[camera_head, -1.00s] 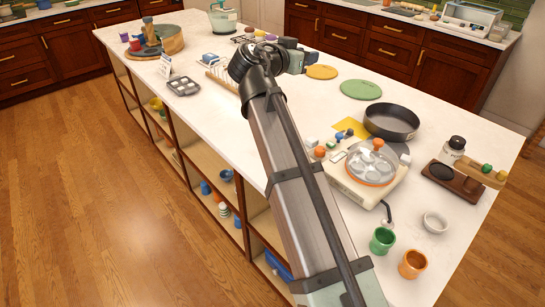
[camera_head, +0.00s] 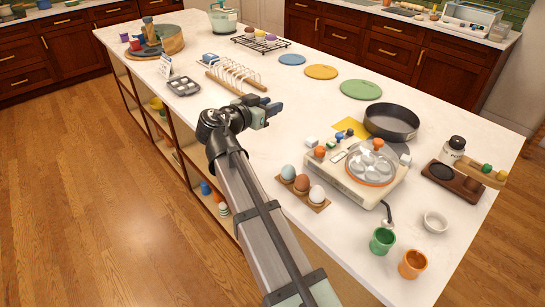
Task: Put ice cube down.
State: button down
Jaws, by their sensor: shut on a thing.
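My gripper (camera_head: 267,112) is over the middle of the white counter, in front of the toast rack. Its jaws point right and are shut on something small. The fingers hide most of it, so I cannot make out the ice cube clearly. I cannot tell whether either is ice. A dark tray (camera_head: 183,87) with pale pieces in its cups lies to the left.
The cooker (camera_head: 345,186) stands right of my gripper. An egg holder (camera_head: 318,206) with several eggs is to the front right. The toast rack (camera_head: 238,76) is behind. Coloured discs (camera_head: 361,90) and a black pan (camera_head: 391,122) lie further right.

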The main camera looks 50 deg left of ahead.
send_over(270, 159)
notch_tip(270, 159, down, 7)
dwell(0.4)
jog(key=shift+f, duration=4.75)
jog(key=c, duration=0.7)
grip_release()
jog(key=shift+f, duration=0.15)
jog(key=shift+o, duration=0.2)
jog(key=v, duration=0.9)
jog(key=f+v, duration=0.1)
jog(key=v, duration=0.4)
jog(key=shift+d, duration=0.25)
